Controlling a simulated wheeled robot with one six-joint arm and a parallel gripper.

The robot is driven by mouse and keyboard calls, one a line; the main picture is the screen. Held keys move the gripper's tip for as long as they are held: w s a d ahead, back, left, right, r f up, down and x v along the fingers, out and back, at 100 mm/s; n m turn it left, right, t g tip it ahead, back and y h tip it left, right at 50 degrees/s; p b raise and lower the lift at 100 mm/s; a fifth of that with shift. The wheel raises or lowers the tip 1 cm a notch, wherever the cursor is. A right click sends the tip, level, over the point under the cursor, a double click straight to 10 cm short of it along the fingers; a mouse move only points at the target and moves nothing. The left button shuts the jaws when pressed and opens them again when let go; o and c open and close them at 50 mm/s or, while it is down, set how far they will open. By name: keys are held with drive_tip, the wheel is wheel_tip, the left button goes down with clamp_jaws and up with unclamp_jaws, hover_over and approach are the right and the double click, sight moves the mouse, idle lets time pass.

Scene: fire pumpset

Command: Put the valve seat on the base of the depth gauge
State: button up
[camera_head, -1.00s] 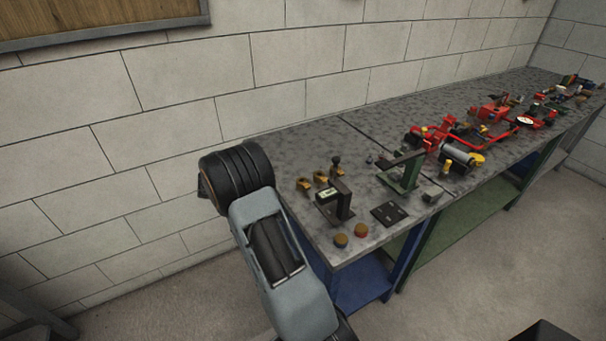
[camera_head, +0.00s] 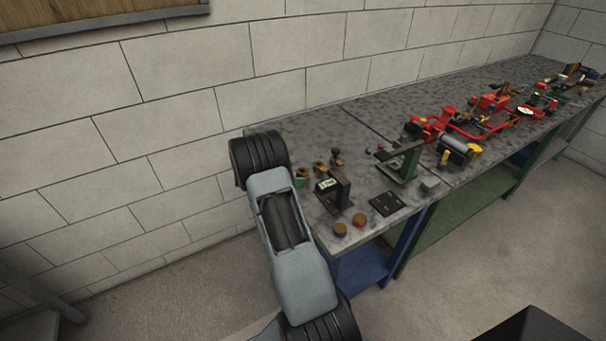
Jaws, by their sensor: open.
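A dark stand with a small light display (camera_head: 333,190) is on the near-left part of the bench; it looks like the depth gauge. Its base is too small to make out clearly. Behind it stand several small brass-coloured parts (camera_head: 319,168), one of which may be the valve seat; I cannot tell which. My arm's grey link and black joints reach up at the bench's left end. My gripper is not visible.
The grey speckled bench (camera_head: 290,128) runs along the block wall. Red pump parts (camera_head: 480,122) crowd further right.

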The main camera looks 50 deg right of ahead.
sight(304, 172)
drive_tip(key=x, duration=0.4)
drive_tip(key=shift+d+r+p, duration=0.1)
drive_tip(key=shift+p, duration=0.3)
drive_tip(key=shift+r, duration=0.1)
drive_tip(key=c, duration=1.3)
